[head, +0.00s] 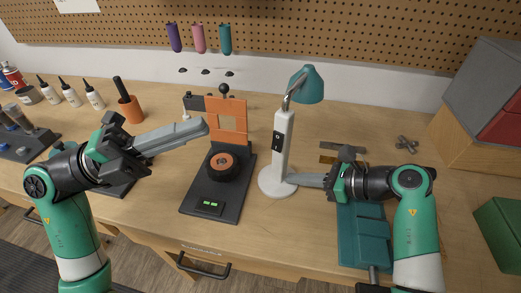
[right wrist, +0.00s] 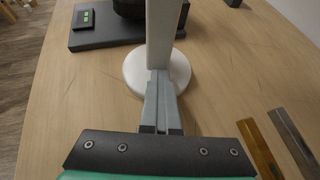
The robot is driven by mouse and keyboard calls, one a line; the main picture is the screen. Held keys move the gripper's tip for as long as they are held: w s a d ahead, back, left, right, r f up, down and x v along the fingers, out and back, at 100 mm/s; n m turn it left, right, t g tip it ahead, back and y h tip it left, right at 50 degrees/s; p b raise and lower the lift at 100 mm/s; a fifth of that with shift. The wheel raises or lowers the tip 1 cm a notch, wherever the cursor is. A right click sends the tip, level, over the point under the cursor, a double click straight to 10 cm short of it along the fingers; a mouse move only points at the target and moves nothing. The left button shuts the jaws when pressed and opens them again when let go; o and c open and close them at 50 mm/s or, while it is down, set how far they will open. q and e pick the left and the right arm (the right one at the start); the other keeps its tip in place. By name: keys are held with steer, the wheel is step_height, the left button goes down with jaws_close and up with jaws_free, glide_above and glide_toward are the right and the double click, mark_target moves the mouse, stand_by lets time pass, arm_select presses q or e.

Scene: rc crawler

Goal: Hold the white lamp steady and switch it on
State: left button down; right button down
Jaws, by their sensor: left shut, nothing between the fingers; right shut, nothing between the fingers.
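The white lamp (head: 283,145) stands upright on the bench, with a round white base (head: 270,183) and a teal shade (head: 307,84). My right gripper (head: 290,179) is shut and empty, low at the right side of the post, above the base. In the right wrist view, its fingertips (right wrist: 161,72) reach the foot of the post (right wrist: 160,35); I cannot tell if they touch. My left gripper (head: 206,127) is shut and empty, raised left of the lamp, its fingers pointing right, apart from the lamp.
A black stand with an orange frame (head: 228,105) and spool is between my left gripper and the lamp. A teal tray (head: 363,236) lies beneath my right arm. Bottles (head: 70,93) and an orange cup (head: 131,110) are at the left, a grey and wooden cabinet (head: 470,140) at the right.

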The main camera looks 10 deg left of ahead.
steer(key=shift+s+f, duration=0.1)
steer(key=shift+f, duration=0.2)
arm_select(q)
step_height(320, 180, down, 10)
steer(key=w+a+n+g+y, duration=0.1)
steer(key=a+n+y, duration=0.1)
steer(key=y, duration=0.2)
steer(key=shift+w+a+n, duration=0.2)
steer(key=shift+a+n, duration=0.05)
steer(key=shift+n, duration=0.15)
glide_toward(280, 151)
steer(key=s+d, duration=0.2)
steer(key=d, duration=0.2)
steer(key=shift+w+d+f, duration=0.1)
steer(key=shift+w+d, duration=0.15)
steer(key=shift+w, duration=0.45)
steer(key=shift+w+d, duration=0.3)
steer(key=shift+w, duration=0.4)
steer(key=shift+w+d+f, duration=0.1)
steer(key=shift+w+d, duration=0.15)
steer(key=shift+w, duration=0.45)
